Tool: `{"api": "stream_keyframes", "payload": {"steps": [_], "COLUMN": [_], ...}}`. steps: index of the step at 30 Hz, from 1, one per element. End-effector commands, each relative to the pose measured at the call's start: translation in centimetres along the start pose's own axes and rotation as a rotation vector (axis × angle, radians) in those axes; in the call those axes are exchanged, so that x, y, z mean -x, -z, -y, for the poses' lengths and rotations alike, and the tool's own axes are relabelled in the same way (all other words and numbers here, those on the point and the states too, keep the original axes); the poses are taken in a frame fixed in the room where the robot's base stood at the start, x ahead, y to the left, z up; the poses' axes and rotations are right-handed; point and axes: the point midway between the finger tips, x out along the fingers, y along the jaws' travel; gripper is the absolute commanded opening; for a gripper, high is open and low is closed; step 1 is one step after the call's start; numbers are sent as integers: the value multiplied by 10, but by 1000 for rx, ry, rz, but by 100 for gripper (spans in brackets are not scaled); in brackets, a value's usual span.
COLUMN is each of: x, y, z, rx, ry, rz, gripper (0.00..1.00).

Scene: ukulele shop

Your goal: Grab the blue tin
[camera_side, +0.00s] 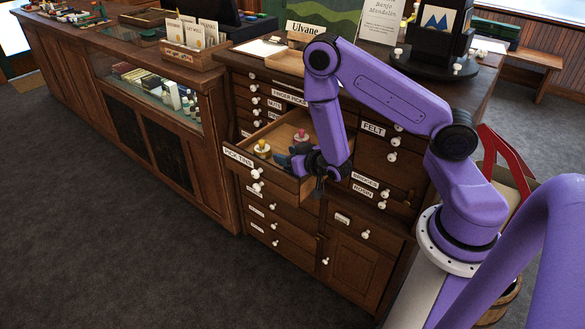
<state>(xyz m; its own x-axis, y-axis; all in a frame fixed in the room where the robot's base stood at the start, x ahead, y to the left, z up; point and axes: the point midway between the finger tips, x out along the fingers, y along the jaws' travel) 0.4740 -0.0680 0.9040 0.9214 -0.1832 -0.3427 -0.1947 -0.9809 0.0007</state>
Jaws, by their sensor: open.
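The drawer labelled PICK TINS (268,178) is pulled out of the wooden cabinet. A small yellow-topped thing (262,147) stands near its left side, and a small pink-red-topped thing (300,136) stands further back. My gripper (284,161) reaches into the drawer from the right, low behind the front panel, with its dark fingers pointing left. It is open. I cannot make out a blue tin; the gripper and the drawer front hide part of the drawer's inside.
The cabinet has several other closed drawers with white knobs, among them one labelled FELT (373,128). A long glass-fronted counter (150,90) runs off to the left. A dark display stand (436,40) is on the cabinet top. The grey floor (120,240) in front is clear.

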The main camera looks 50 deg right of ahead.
Motion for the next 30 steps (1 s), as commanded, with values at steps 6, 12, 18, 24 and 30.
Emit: {"api": "stream_keyframes", "payload": {"steps": [6,12,18,24,30], "x": [0,0,0,2,9], "y": [0,0,0,7,24], "z": [0,0,0,0,1], "rx": [0,-1,-1,-2,-3], "ry": [0,0,0,1,1], "rz": [0,0,0,-1,-4], "gripper": [4,0,0,0,0]}}
